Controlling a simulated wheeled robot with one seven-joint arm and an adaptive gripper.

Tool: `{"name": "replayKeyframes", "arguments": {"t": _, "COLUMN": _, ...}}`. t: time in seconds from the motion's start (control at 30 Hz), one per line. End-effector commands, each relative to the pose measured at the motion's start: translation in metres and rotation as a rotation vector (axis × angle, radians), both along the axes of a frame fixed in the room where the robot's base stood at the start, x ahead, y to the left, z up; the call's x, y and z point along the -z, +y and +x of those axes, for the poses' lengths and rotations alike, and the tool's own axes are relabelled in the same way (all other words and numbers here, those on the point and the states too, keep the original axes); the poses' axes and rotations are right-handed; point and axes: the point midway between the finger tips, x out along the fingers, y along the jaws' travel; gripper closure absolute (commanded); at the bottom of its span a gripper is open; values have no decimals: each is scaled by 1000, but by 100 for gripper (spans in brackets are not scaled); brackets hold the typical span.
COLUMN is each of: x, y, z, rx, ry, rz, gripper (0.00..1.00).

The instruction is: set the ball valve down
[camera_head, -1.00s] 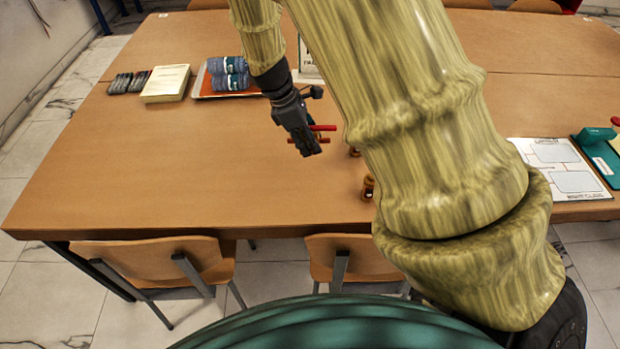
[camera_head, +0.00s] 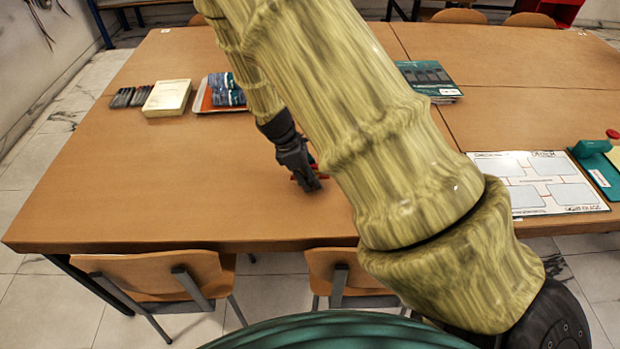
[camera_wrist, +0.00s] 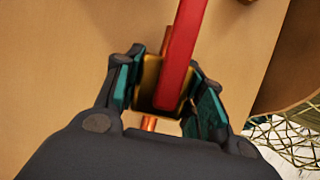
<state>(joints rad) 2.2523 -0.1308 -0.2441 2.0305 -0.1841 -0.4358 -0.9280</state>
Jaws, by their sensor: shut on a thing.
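The ball valve has a long red lever, a brass body and copper-coloured pipe ends, clear in the wrist view, with its red lever (camera_wrist: 180,60) pointing up the picture. My gripper (camera_wrist: 168,90) is shut on its brass body, one finger on each side. In the head view my gripper (camera_head: 306,182) is low over the near part of the wooden table (camera_head: 180,180), and only a bit of the valve's red (camera_head: 297,178) shows beside the fingers. I cannot tell whether the valve touches the table.
Blue packs (camera_head: 226,88) lie on an orange-red tray (camera_head: 203,101) behind. A cream block (camera_head: 167,97) and dark markers (camera_head: 130,97) are to its left. A white printed board (camera_head: 537,183) lies at right. The table left of my gripper is clear. Chairs (camera_head: 150,272) stand at the near edge.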

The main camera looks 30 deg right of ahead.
Motion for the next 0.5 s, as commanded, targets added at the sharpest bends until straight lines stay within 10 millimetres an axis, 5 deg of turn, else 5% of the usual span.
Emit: {"name": "replayKeyframes", "arguments": {"t": 0.5, "x": 14, "y": 0, "z": 0, "rx": 0, "ry": 0, "rz": 0, "gripper": 95}}
